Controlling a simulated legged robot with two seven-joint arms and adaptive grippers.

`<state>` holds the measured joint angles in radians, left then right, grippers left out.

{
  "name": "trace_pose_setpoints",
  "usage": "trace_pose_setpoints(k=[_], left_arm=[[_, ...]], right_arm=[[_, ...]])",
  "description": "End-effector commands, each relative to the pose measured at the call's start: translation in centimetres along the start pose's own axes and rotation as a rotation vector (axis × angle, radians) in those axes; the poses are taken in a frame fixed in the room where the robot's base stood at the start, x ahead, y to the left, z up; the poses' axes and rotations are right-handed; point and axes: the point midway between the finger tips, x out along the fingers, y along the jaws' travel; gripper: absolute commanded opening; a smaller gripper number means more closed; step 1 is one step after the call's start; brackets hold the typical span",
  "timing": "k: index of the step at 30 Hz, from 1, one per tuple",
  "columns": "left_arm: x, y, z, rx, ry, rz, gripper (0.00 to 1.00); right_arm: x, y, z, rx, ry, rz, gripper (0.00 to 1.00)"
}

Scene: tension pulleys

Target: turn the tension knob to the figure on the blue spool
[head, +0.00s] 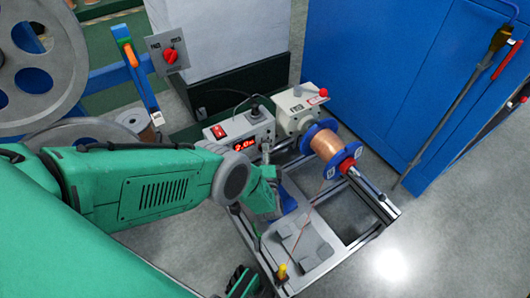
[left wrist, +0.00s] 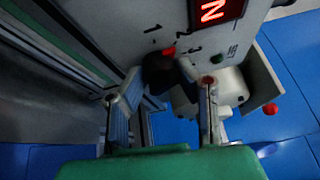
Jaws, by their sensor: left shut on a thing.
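The blue spool (head: 328,148), wound with copper wire, sits on the winder's shaft. White labels show on its flange, but their figures are too small to read. My gripper hides the knob in the head view.
A grey motor unit (head: 300,108) with a red button stands behind the spool. The frame's metal rails (head: 375,195) run towards me. A blue cabinet (head: 400,80) stands at the right, with a rod leaning on it. Large grey pulleys (head: 40,60) stand at the left.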

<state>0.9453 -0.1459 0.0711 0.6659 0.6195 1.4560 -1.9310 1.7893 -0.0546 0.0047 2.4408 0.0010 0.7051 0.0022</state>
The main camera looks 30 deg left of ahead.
Motion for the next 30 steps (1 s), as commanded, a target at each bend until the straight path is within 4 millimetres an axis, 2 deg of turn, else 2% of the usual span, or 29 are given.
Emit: trace_pose_setpoints(k=[1, 12, 29, 30], left_arm=[[-0.34, 0.47, 0.18, -0.019, -0.003, -0.004, 0.00], [-0.36, 0.65, 0.17, -0.129, -0.011, -0.059, 0.00], [-0.40, 0.79, 0.20, -0.147, -0.013, -0.066, 0.00], [-0.41, 0.79, 0.20, -0.147, -0.013, -0.066, 0.38]], right_arm=[[0.01, 0.00, 0.00, 0.000, 0.000, 0.000, 0.40], [0.02, 0.00, 0.00, 0.000, 0.000, 0.000, 0.40], [0.02, 0.00, 0.00, 0.000, 0.000, 0.000, 0.40], [0.02, 0.00, 0.00, 0.000, 0.000, 0.000, 0.40]])
